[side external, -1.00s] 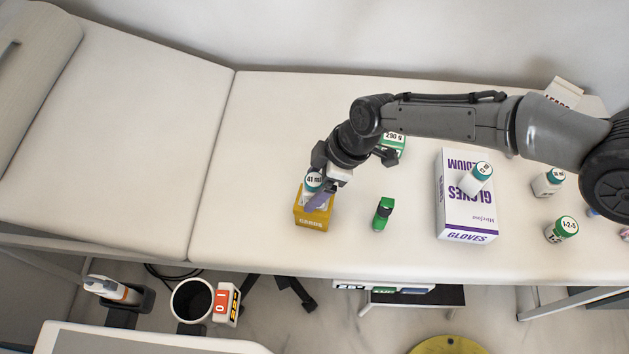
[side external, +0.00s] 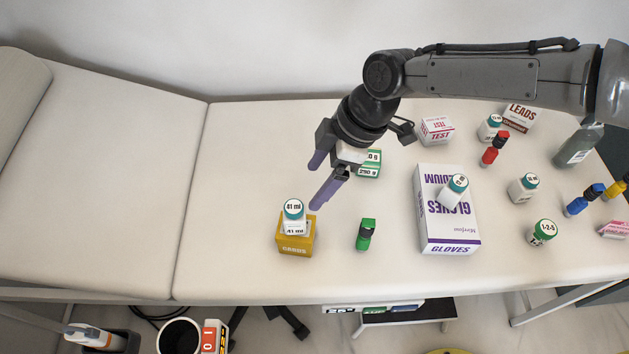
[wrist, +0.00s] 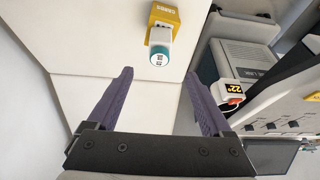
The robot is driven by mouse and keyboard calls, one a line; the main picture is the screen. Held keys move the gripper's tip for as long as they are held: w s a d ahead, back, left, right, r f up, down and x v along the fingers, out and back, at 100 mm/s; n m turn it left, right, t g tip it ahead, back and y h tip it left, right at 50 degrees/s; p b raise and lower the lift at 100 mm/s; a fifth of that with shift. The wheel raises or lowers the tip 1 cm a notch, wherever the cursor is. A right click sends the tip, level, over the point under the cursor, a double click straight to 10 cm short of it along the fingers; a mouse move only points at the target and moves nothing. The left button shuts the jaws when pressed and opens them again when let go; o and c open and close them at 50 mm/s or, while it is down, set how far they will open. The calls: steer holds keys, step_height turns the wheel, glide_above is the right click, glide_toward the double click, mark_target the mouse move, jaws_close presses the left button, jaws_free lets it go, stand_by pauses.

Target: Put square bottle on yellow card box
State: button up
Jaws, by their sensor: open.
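The yellow card box (side external: 296,244) sits on the couch near its front edge. A white square bottle with a teal cap (side external: 294,216) stands upright on top of it. My gripper (side external: 317,187) is open and empty, above and to the right of the bottle, apart from it. In the wrist view, the bottle (wrist: 160,45) and yellow card box (wrist: 165,14) show at the top, beyond the open purple fingers (wrist: 160,90).
A gloves box (side external: 447,225) carries another white bottle (side external: 454,191). Several bottles and boxes stand farther right. The couch left of the yellow box is clear.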

steer(key=shift+r, duration=0.2)
steer(key=s+d+r+m+t, duration=0.1)
steer(key=d+r+m, duration=0.3)
steer(key=d, duration=0.5)
steer(key=d+r+m+t+h, duration=0.1)
steer(key=d+r, duration=0.6)
steer(key=d, duration=0.2)
steer(key=s+d+r+m+t, duration=0.1)
steer(key=d+r+m, duration=0.3)
steer(key=d, duration=0.6)
steer(key=s+d+f+m+t+h, duration=0.1)
steer(key=s+d+m, duration=0.8)
steer(key=s+d, duration=1)
steer(key=shift+s+d+f+t+h, duration=0.3)
steer(key=shift+d+t+h, duration=0.2)
steer(key=shift+t+h, duration=0.5)
